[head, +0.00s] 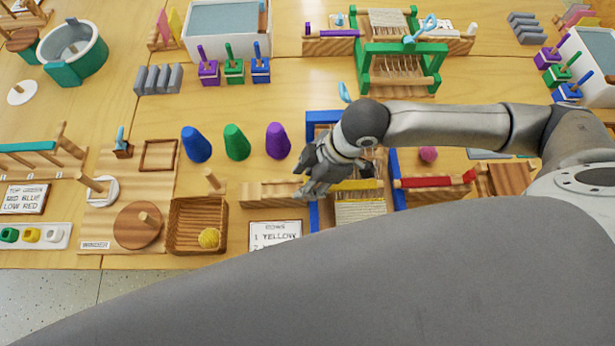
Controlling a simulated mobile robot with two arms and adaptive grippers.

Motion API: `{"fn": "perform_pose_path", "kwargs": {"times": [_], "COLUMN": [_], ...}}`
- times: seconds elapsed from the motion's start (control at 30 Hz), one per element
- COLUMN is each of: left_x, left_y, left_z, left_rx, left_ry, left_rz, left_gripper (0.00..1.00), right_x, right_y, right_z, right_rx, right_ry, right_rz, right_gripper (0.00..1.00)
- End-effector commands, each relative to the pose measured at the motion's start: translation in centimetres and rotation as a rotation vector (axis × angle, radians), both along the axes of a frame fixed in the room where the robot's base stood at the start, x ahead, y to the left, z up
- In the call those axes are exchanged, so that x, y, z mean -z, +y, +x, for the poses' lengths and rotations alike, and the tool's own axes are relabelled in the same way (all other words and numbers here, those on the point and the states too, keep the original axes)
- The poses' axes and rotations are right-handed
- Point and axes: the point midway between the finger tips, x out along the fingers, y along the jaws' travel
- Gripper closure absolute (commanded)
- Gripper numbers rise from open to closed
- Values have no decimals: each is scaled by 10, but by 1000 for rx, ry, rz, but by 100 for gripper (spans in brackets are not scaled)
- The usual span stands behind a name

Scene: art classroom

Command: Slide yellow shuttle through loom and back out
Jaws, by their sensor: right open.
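The blue loom (393,165) stands on the near table with pale warp threads (360,211) between its sides. A yellow strip (360,185) lies across the warp; its left part is hidden by my right gripper, and I cannot tell whether it is the shuttle or woven yarn. My right gripper (308,180) is open over the loom's left side, above the inner end of a wooden ledge (268,194). I see nothing clearly held in it. My right wrist and forearm cover the loom's upper middle. My left gripper is out of view.
A red shuttle (435,181) lies on the right ledge. A grey arm link of mine hides the near edge.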

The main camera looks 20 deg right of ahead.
Motion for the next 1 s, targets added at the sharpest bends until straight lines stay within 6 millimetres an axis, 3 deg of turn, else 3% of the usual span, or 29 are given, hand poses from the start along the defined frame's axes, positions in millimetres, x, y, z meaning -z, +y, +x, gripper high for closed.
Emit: {"fn": "perform_pose_path", "kwargs": {"times": [0.3, 0.63, 1.0], "left_x": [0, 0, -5], "left_y": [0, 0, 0], "left_z": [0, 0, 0], "left_rx": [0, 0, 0], "left_ry": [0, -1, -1], "left_rz": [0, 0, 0], "left_gripper": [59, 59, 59], "right_x": [3, 3, 1], "right_y": [1, 1, 9], "right_z": [0, 0, 3], "right_rx": [0, 0, -1], "right_ry": [-1, -1, -1], "right_rz": [0, -1, 2], "right_gripper": [59, 100, 100]}}
